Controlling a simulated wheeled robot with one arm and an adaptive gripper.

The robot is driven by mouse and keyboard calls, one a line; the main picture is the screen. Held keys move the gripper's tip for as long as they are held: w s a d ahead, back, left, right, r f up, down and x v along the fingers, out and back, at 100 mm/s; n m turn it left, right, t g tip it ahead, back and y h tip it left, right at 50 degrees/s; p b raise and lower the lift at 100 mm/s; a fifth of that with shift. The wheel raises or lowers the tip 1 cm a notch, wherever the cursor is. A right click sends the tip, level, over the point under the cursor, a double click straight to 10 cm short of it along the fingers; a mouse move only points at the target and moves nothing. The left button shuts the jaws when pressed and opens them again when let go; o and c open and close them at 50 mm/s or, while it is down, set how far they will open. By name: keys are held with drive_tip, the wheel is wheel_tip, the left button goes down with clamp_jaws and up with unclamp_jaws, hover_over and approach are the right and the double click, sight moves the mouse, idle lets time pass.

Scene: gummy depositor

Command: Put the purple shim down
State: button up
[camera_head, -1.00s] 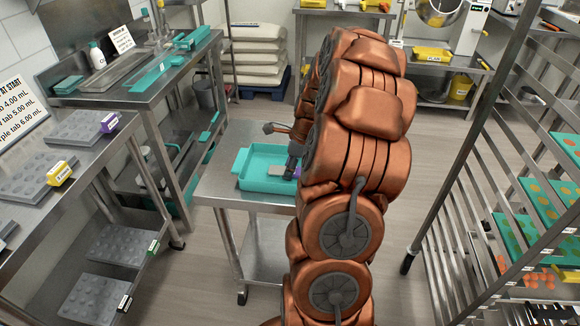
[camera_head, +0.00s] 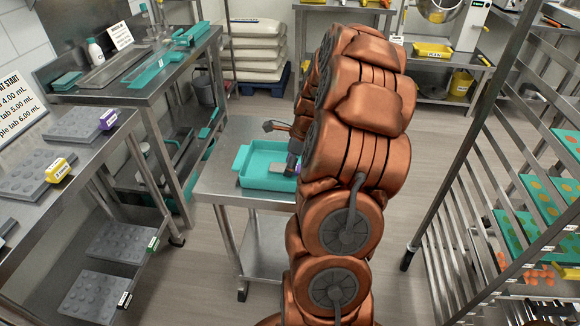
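A small bit of purple (camera_head: 298,164), which may be the purple shim, shows at the edge of my arm over the right part of the teal tray (camera_head: 243,158). Most of it is hidden. My gripper (camera_head: 292,160) is a dark shape beside it at the tray, largely covered by my copper-coloured arm. I cannot see whether its fingers are open or shut, or whether they touch the purple piece. A small grey piece (camera_head: 277,168) shows in the tray next to my gripper.
The tray stands on a steel table (camera_head: 215,185) with bare top to its left. A bench at the left holds grey moulds with a purple tab (camera_head: 108,120) and a yellow tab (camera_head: 60,170). A tall rack (camera_head: 490,160) with teal trays stands at the right.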

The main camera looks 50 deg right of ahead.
drive_tip(key=b+v, duration=0.1)
drive_tip(key=v, duration=1.1)
drive_tip(key=shift+r, duration=0.45)
drive_tip(key=s+a+n+g, duration=0.35)
drive_tip(key=a+n, duration=1.15)
drive_tip(key=a, duration=1)
drive_tip(key=s+a+f+n+h, duration=0.1)
drive_tip(key=s+a+n, duration=0.4)
drive_tip(key=s+n, duration=0.2)
drive_tip(key=s+a+f+n, duration=0.2)
drive_tip(key=s+a+n, duration=0.3)
drive_tip(key=s, duration=0.5)
drive_tip(key=shift+n+g+h, duration=0.4)
drive_tip(key=shift+n+g, duration=0.05)
drive_tip(key=shift+n, duration=0.55)
